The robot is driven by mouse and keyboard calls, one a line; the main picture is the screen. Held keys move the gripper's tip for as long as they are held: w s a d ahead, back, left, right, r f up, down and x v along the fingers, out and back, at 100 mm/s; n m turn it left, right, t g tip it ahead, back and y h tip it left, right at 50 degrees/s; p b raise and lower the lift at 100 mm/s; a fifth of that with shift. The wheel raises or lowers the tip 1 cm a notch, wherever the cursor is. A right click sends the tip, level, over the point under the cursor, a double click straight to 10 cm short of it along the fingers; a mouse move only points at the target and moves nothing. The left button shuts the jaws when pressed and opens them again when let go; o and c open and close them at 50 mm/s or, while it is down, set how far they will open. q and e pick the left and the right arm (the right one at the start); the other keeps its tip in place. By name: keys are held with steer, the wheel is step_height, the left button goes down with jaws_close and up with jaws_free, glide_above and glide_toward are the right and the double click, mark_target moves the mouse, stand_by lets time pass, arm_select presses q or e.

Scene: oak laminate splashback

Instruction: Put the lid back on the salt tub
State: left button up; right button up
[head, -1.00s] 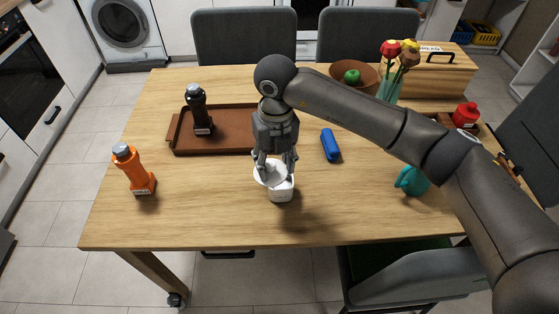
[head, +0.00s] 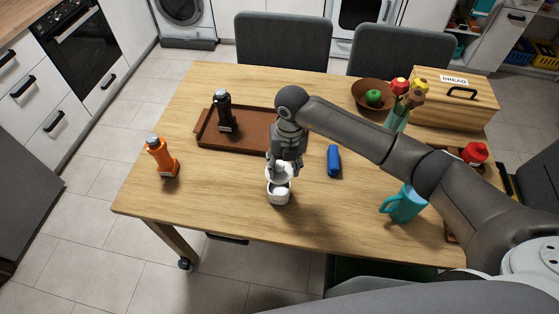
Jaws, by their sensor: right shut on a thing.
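The white salt tub (head: 279,197) stands upright on the table near its front edge, its open top showing white content. My right gripper (head: 279,168) points down just behind and above the tub, shut on the white round lid (head: 279,176). The lid is tilted and overlaps the tub's far rim in the head view. I cannot tell whether it touches the rim. My left gripper is not in view.
A blue object (head: 334,161) lies right of the tub, and a teal mug (head: 405,204) stands further right. An orange bottle (head: 161,158) is at left. A brown tray (head: 245,144) holds a dark bottle (head: 223,112). Table around the tub is clear.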

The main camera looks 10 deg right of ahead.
steer(key=shift+f+b, duration=0.35)
steer(key=shift+f, duration=0.55)
step_height(320, 180, down, 3)
steer(key=b, duration=0.3)
steer(key=shift+f, duration=0.15)
steer(key=shift+f+b, duration=0.35)
steer(key=shift+f, duration=0.15)
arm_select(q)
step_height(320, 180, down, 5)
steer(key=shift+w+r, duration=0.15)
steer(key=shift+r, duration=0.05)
arm_select(e)
steer(key=shift+f, duration=0.1)
arm_select(q)
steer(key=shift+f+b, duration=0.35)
steer(key=shift+b, duration=0.05)
arm_select(e)
steer(key=shift+f, duration=0.15)
stand_by(0.4)
steer(key=o, duration=1.1)
steer(key=shift+c, duration=0.2)
